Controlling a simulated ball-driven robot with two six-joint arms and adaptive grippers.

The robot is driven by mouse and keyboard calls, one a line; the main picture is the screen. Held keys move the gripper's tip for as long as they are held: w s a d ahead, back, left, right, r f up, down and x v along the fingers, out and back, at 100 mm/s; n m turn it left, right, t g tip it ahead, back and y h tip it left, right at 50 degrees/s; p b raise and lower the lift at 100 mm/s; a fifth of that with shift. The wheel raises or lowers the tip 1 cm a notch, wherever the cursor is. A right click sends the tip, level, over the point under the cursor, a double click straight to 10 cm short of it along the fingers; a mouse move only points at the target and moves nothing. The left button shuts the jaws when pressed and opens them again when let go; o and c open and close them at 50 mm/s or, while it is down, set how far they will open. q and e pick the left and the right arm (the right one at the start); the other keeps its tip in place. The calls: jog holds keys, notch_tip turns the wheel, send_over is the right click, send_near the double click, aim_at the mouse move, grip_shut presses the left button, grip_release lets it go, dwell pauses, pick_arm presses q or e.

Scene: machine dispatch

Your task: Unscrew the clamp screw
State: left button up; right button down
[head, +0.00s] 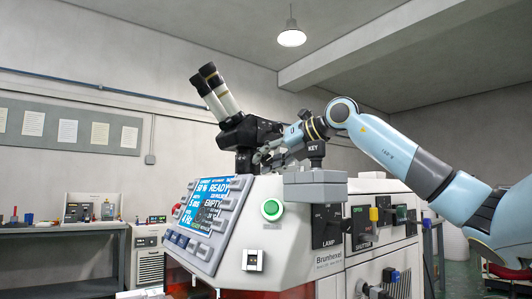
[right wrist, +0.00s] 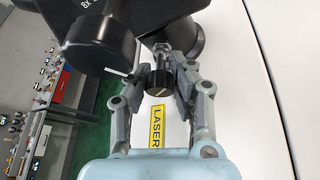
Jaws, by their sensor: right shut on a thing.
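The clamp screw shows in the right wrist view as a small dark knob (right wrist: 158,82) with a metal end, close under the black microscope head (right wrist: 130,15). My right gripper (right wrist: 162,70) has its two fingers closed on the knob from both sides. In the head view my right gripper (head: 270,153) reaches in from the right, beside the binocular microscope (head: 240,130) on top of the machine. The knob is too small and hidden to make out there. My left gripper does not show in either view.
A yellow LASER label (right wrist: 157,125) lies below the gripper. Benches with small items stand at the left.

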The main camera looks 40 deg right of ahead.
jog(key=shift+r+n+g+h+p, duration=0.3)
jog(key=shift+n+h+p, duration=0.5)
jog(key=shift+p, duration=0.45)
jog(key=shift+f+n+h+p, duration=0.1)
jog(key=shift+n+h+p, duration=0.5)
jog(key=shift+n+p, duration=0.4)
jog(key=shift+f+n+g+h+p, duration=0.1)
jog(key=shift+n+g+h+p, duration=0.2)
jog(key=shift+n+h+p, duration=0.35)
jog(key=shift+n+h, duration=0.85)
jog(key=shift+n, duration=0.3)
jog(key=c, duration=1.4)
grip_release()
jog(key=shift+o, duration=0.2)
